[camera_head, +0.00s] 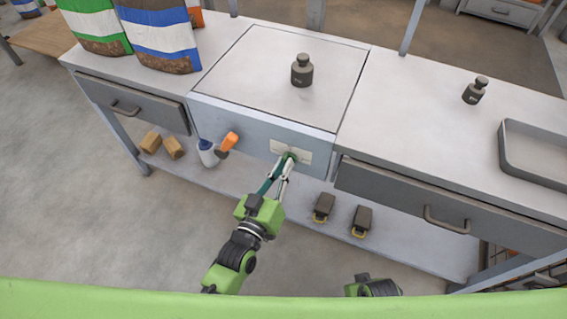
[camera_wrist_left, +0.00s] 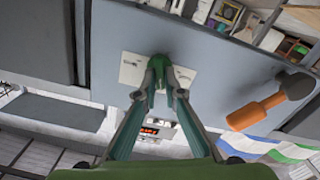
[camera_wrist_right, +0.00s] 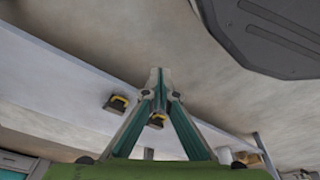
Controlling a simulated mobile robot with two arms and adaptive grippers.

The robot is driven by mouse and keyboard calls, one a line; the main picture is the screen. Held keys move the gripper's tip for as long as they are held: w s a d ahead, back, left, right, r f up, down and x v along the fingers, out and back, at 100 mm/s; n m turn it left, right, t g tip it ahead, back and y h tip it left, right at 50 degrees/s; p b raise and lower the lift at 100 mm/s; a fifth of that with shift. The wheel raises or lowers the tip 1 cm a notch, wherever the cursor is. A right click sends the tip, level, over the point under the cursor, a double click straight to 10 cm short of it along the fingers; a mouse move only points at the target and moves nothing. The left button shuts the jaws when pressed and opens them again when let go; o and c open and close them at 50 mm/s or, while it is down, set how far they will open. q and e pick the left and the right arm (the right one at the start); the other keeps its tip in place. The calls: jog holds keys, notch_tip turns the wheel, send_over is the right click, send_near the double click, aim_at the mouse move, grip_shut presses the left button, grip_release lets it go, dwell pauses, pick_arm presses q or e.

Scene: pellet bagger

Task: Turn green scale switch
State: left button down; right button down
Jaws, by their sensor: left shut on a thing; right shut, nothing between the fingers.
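The green scale switch (camera_wrist_left: 158,66) sits on a pale plate (camera_wrist_left: 130,72) on the front panel of the scale. In the head view the same plate (camera_head: 304,154) shows with the switch mostly hidden by my fingers. My left gripper (camera_head: 289,160) is shut on the green switch; in the left wrist view its fingertips (camera_wrist_left: 166,88) close around the knob. My right gripper (camera_wrist_right: 158,80) is shut and empty, low in front of the bench. In the head view only a part of my right arm shows at the bottom edge.
A dark weight (camera_head: 302,71) stands on the scale top (camera_head: 250,80). Drawers (camera_head: 440,205) flank the panel. Floor in front is clear.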

pick_arm(q)
jog(key=shift+a+n+p, duration=0.1)
jog(key=shift+n+p, duration=0.35)
jog(key=shift+n, duration=0.85)
pick_arm(e)
jog(key=shift+s+d+f, duration=0.1)
jog(key=shift+s+f, duration=0.5)
jog(key=shift+f, duration=0.35)
jog(key=shift+s+d+f, duration=0.1)
jog(key=shift+s+f, duration=0.45)
jog(key=shift+f, duration=0.35)
pick_arm(q)
jog(key=c, duration=2.1)
grip_release()
jog(key=shift+c, duration=0.2)
pick_arm(e)
jog(key=shift+a, duration=0.1)
pick_arm(q)
jog(key=v, duration=1.2)
